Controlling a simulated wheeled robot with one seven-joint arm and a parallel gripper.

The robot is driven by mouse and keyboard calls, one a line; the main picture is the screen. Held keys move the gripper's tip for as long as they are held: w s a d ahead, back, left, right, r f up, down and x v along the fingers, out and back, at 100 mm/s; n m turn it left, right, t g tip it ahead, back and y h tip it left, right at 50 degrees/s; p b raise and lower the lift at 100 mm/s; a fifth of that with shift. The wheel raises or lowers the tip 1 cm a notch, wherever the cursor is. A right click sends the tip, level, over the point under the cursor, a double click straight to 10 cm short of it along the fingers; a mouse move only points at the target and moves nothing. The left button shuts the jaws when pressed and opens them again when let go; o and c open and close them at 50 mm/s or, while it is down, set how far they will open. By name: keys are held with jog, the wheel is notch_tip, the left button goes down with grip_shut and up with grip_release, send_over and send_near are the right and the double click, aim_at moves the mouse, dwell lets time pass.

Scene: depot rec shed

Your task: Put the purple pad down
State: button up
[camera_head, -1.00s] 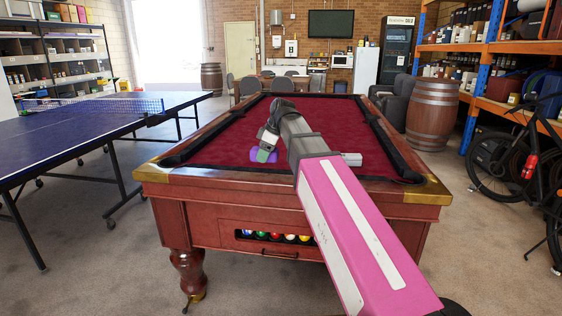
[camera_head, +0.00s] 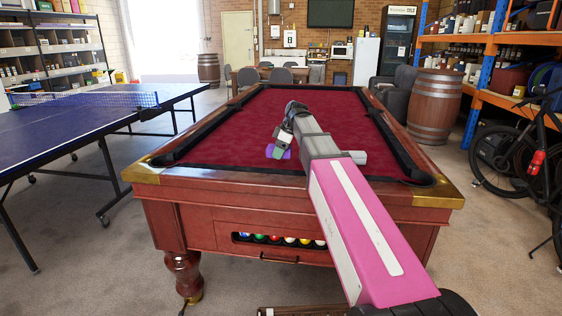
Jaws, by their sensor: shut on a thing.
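The purple pad (camera_head: 280,153) is a small purple piece showing at my gripper, above the red cloth near the front rail of the pool table (camera_head: 400,191). My gripper (camera_head: 273,151) is at the end of my pink and grey arm, tilted downward, and is shut on the pad. The gripper hides part of the pad. I cannot tell whether the pad touches the cloth.
The red cloth (camera_head: 300,105) is bare around the gripper. Raised dark cushions and wooden rails border it. A blue table-tennis table (camera_head: 70,130) stands at left. A barrel (camera_head: 434,105), orange shelving and a bicycle (camera_head: 520,165) stand at right.

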aim_at(281, 166)
jog(key=shift+w+d+f, duration=0.35)
jog(key=shift+w+f, duration=0.05)
jog(key=shift+w, duration=0.1)
jog(key=shift+f, duration=2)
jog(key=shift+f, duration=0.1)
jog(key=o, duration=0.8)
jog(key=shift+o, duration=0.2)
jog(key=v, duration=1.2)
